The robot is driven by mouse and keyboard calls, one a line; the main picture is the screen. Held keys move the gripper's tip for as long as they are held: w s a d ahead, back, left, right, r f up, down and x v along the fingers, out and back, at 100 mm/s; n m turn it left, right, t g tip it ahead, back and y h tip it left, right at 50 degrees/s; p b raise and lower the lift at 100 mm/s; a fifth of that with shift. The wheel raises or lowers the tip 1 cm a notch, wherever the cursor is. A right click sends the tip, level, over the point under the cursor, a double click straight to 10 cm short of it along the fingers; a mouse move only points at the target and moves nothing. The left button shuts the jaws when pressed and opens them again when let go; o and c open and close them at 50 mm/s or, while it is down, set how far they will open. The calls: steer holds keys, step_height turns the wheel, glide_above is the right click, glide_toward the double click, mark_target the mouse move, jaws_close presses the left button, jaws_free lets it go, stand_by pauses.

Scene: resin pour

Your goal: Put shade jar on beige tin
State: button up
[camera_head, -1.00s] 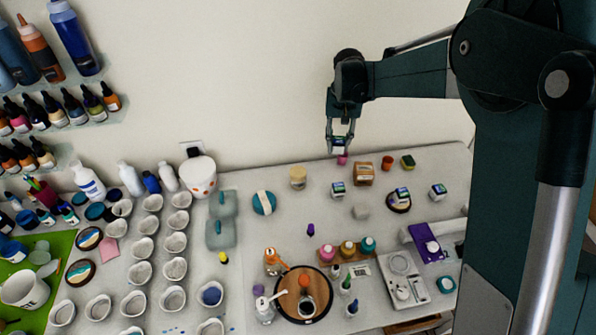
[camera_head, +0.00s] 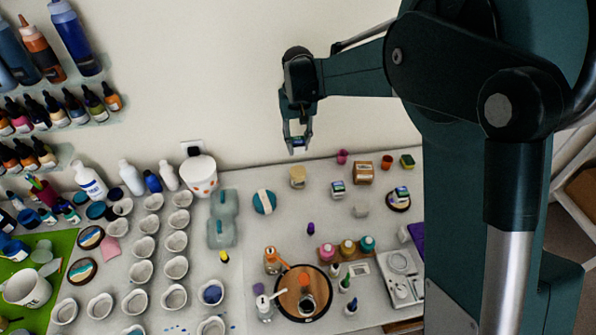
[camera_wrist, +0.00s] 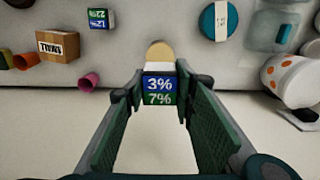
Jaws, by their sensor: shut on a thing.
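My gripper (camera_head: 298,143) is shut on the shade jar, a small jar with a blue and green label reading 3% and 7%. In the wrist view the jar (camera_wrist: 159,90) sits between the green finger pads of my gripper (camera_wrist: 160,92). The beige tin (camera_head: 297,178) stands near the back of the table. In the head view my gripper appears just above it, near the wall. In the wrist view the tin's round top (camera_wrist: 160,48) shows just beyond the jar, partly hidden by it; the jar looks apart from it.
A similar labelled jar (camera_head: 338,189) and a cardboard box (camera_head: 363,172) stand right of the tin, with a pink cup (camera_head: 342,156) behind. A teal round container (camera_head: 264,202) lies to its left. The wall is close behind.

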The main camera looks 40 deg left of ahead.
steer(key=shift+f, duration=3.1)
steer(key=shift+f, duration=0.15)
steer(key=shift+f+p, duration=0.4)
steer(key=shift+f, duration=1.35)
steer(key=shift+f, duration=0.15)
steer(key=o, duration=0.9)
steer(key=shift+r, duration=0.2)
step_height(320, 180, up, 12)
steer(key=shift+b, duration=0.35)
